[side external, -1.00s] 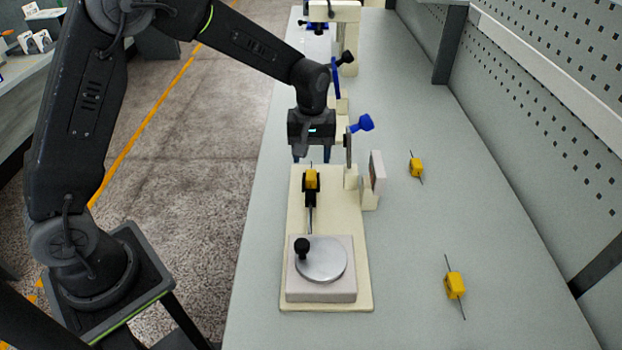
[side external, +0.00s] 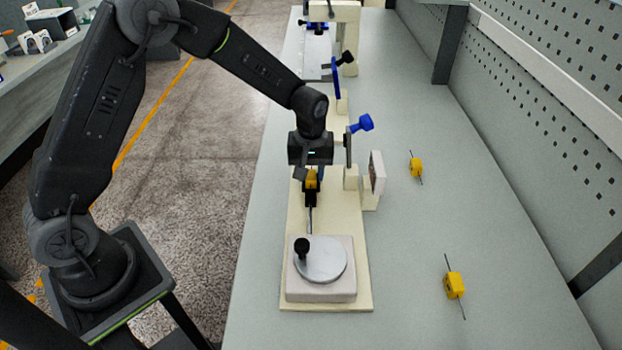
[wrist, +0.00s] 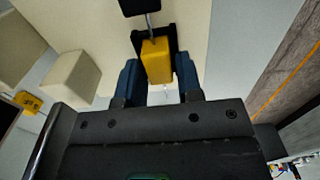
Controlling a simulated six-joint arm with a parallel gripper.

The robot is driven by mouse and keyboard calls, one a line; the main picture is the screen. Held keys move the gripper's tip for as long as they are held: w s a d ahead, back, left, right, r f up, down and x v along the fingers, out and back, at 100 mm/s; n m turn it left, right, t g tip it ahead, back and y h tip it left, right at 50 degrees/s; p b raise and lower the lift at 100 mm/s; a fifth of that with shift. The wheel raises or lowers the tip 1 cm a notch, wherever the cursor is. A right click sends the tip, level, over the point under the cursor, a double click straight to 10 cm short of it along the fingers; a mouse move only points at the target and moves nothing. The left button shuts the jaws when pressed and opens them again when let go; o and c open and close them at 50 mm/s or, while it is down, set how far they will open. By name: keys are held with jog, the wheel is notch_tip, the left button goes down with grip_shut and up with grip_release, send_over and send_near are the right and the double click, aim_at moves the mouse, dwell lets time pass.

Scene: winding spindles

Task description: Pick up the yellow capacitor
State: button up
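A yellow capacitor (side external: 311,182) sits in a black holder (side external: 309,198) on the cream base plate (side external: 345,240). In the wrist view the capacitor (wrist: 157,60) is between my two blue fingertips, with the dark holder around its far end. My gripper (side external: 312,178) is lowered over the capacitor, pointing down. Its fingers (wrist: 159,82) look open, one on each side of the capacitor; the side view hides the exact contact. Two more yellow capacitors lie loose on the grey table, one farther back (side external: 416,167) and one nearer the front (side external: 455,285).
A silver disc (side external: 320,259) with a black knob stands on a pale block in front of the holder. The table at right is mostly clear.

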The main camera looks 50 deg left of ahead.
jog(key=c, duration=0.5)
jog(key=shift+c, duration=0.2)
